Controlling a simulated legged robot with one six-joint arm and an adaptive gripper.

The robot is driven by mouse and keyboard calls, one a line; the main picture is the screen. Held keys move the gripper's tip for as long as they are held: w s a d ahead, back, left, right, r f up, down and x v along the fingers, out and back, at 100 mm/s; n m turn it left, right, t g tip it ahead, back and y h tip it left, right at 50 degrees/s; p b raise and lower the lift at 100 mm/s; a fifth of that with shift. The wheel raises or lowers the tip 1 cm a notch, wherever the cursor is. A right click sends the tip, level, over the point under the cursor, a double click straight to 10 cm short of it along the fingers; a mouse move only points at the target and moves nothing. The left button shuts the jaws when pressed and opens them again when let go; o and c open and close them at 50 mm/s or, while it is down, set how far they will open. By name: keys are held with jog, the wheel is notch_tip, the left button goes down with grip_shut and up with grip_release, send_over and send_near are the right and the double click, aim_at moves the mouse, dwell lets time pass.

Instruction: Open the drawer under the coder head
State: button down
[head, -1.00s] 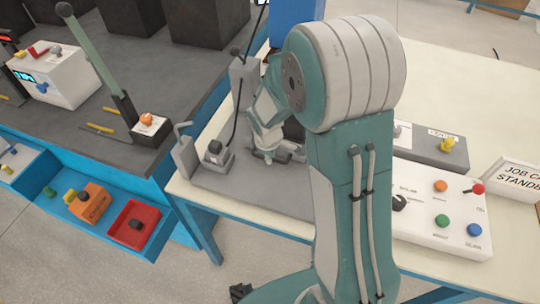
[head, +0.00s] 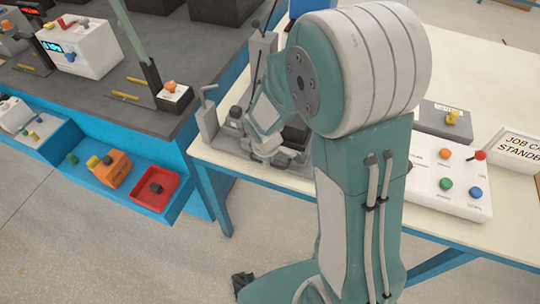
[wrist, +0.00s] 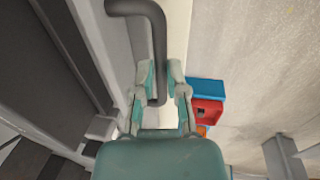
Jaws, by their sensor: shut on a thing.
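My gripper (wrist: 161,80) is shut on a dark grey bent bar handle (wrist: 152,22) in the wrist view. One finger is on each side of the bar's straight part. I take it for the drawer's handle; the drawer box itself is hard to make out. In the head view my gripper (head: 270,152) is low over the front of the cream table, partly hidden by my own arm. A grey upright device (head: 262,60), perhaps the coder head, stands just behind it. Its lower part is hidden by my arm.
A small grey lever unit (head: 207,120) stands left of my gripper. A white button panel (head: 450,190) and a grey box (head: 443,118) are on the table to the right. A blue bench holds a red tray (head: 157,188) at left. The floor in front is clear.

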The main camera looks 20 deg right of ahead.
jog(key=shift+s+a, duration=0.2)
jog(key=shift+s, duration=0.3)
jog(key=c, duration=0.7)
grip_release()
jog(key=shift+w, duration=0.1)
jog(key=shift+r, duration=0.4)
jog(key=r, duration=0.3)
jog(key=s+a+r, duration=0.1)
jog(key=r, duration=0.6)
jog(key=shift+s+a+r, duration=0.15)
jog(key=shift+s+r, duration=0.2)
jog(key=shift+r, duration=0.05)
